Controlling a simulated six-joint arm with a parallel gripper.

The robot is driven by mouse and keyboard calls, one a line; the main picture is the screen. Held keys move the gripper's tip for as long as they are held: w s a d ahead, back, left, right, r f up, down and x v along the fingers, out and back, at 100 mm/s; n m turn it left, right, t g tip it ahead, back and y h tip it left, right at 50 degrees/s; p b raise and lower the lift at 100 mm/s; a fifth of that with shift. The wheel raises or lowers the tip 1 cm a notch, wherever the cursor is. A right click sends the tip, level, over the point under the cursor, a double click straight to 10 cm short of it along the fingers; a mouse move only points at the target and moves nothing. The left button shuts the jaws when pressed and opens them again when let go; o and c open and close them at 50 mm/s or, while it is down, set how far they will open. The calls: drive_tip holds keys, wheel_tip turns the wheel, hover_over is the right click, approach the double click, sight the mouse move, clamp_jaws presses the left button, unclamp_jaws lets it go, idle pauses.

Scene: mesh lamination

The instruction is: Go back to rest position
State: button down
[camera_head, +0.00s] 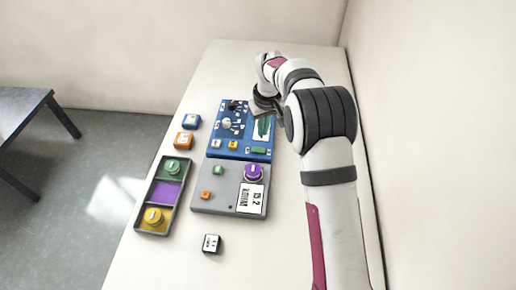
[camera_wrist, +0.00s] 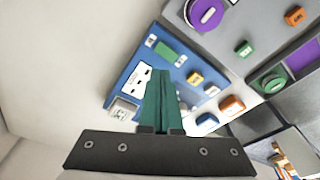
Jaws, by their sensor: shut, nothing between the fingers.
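My gripper (camera_wrist: 161,76) shows in the wrist view as two green fingers pressed together, with nothing between them. In the head view, its green fingers (camera_head: 263,128) are over the right part of the blue panel (camera_head: 222,146). The blue panel also shows in the wrist view (camera_wrist: 128,83), behind and around the fingers. I cannot tell how high the fingertips are above the panel. My arm reaches along the right side of the table and bends back toward the panel.
A grey panel (camera_head: 230,205) with a purple knob (camera_head: 253,173) adjoins the blue panel. A tray (camera_head: 140,224) with green, purple and yellow compartments lies left. Loose blue (camera_head: 191,121), orange (camera_head: 184,140) and black-and-white (camera_head: 212,243) blocks sit on the table (camera_head: 160,268). A wall stands close on the right.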

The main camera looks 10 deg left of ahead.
drive_tip(key=shift+r, duration=0.15)
drive_tip(key=s+d+r+m+g, duration=0.1)
drive_tip(key=s+d+r+m, duration=0.2)
drive_tip(key=s+d+r, duration=0.5)
drive_tip(key=s+d+r+m, duration=0.1)
drive_tip(key=s+r+m, duration=0.35)
drive_tip(key=s, duration=0.75)
drive_tip(key=s+d+f+m, duration=0.1)
drive_tip(key=s+m, duration=0.1)
drive_tip(key=s, duration=0.7)
drive_tip(key=s+d+m+y, duration=0.1)
drive_tip(key=s+m, duration=0.1)
drive_tip(key=s, duration=0.7)
drive_tip(key=shift+s+d+f+g, duration=0.35)
drive_tip(key=shift+s+f+g, duration=0.05)
